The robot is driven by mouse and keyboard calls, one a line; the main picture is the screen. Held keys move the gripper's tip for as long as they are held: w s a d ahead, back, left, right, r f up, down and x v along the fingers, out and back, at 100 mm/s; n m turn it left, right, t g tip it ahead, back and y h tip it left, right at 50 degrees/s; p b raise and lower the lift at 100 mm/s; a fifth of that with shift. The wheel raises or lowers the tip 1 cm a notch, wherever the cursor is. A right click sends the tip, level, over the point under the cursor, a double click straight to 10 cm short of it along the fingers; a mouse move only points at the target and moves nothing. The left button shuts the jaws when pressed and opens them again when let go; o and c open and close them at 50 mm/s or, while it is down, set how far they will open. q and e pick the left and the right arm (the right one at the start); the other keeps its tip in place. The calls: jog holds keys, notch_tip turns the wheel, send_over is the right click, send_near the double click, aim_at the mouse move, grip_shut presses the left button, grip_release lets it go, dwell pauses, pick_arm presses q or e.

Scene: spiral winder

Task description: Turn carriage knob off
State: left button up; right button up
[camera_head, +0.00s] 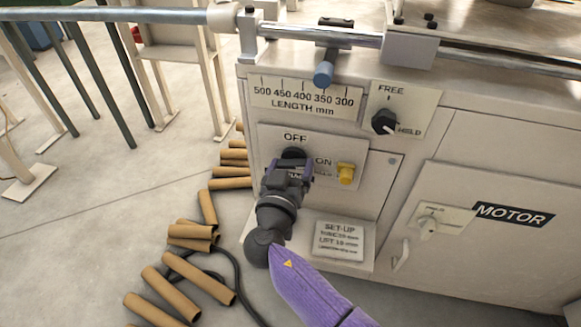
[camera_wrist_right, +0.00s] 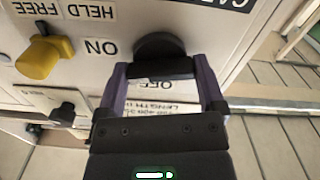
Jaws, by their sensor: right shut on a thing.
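The carriage knob (camera_head: 294,153) is black and round, on the white front panel between the OFF label (camera_head: 295,137) and the ON label (camera_head: 323,161). It is partly hidden by my right gripper (camera_head: 289,173). In the right wrist view the knob (camera_wrist_right: 160,48) shows its raised dark bar between the two purple fingers of my right gripper (camera_wrist_right: 163,83). The gripper is shut on this knob. The OFF label (camera_wrist_right: 154,84) lies just beyond the bar there, and the ON label (camera_wrist_right: 102,47) is to its left. I cannot tell which label the knob points at. My left gripper is out of view.
A yellow knob (camera_head: 346,173) sits close right of the gripper. A FREE/HELD knob (camera_head: 384,122) and a blue handle (camera_head: 323,74) are higher up. Brown tubes (camera_head: 190,285) and a dark cable (camera_head: 232,262) lie on the floor at left.

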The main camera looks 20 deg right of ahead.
jog(key=n, duration=0.2)
jog(key=shift+n, duration=0.4)
jog(key=n, duration=0.3)
jog(key=shift+n, duration=0.3)
jog(key=n, duration=0.2)
jog(key=shift+n+p, duration=0.35)
jog(key=shift+n, duration=0.05)
jog(key=n, duration=0.4)
jog(key=shift+p, duration=0.4)
jog(key=shift+n, duration=0.7)
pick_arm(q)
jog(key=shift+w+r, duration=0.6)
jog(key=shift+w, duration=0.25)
pick_arm(e)
jog(key=shift+n, duration=0.4)
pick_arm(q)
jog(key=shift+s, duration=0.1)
